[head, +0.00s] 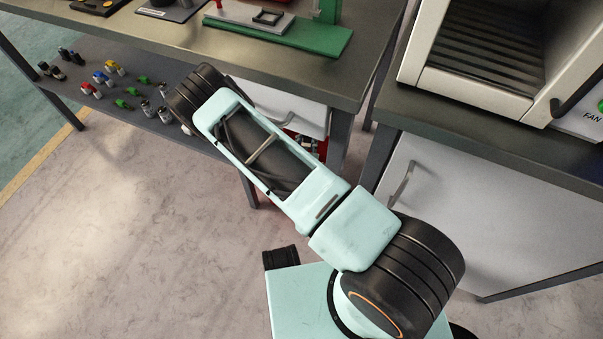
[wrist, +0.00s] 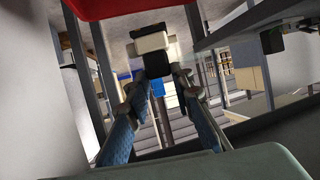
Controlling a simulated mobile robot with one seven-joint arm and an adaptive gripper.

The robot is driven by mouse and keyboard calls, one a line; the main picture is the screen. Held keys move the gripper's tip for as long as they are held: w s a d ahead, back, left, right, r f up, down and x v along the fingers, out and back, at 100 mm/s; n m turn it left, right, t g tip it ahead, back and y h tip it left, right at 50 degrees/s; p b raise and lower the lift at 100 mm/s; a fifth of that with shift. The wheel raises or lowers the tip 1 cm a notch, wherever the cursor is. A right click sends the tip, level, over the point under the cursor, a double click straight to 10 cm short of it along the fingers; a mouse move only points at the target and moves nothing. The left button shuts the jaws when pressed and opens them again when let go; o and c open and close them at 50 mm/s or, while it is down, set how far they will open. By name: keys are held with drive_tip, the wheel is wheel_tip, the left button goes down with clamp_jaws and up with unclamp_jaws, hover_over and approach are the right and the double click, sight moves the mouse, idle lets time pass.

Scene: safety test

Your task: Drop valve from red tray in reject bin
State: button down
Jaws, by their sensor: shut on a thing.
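In the wrist view my gripper (wrist: 154,73) is shut on a small white-and-black part (wrist: 152,42), which looks like the valve. The part sits between the fingertips and shows black at both ends. A red edge (wrist: 103,7) crosses the top left of the wrist view, above the fingers; I cannot tell whether it is the red tray or a bin. In the head view my gripper and the part are hidden behind my arm. A bit of a red thing (head: 313,142) shows beside my arm, below the bench. No reject bin can be told for sure.
A dark workbench (head: 300,75) holds a green fixture (head: 318,40). Its lower shelf (head: 118,98) carries several coloured valves (head: 98,78). At right, a second bench with a white cabinet (head: 465,205) carries an oven-like box (head: 490,60). The floor (head: 130,230) at left is clear.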

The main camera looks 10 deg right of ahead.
wheel_tip(320, 180, down, 5)
drive_tip(key=b, duration=0.3)
drive_tip(key=c, duration=1.6)
unclamp_jaws()
drive_tip(key=shift+r, duration=0.1)
wheel_tip(320, 180, up, 10)
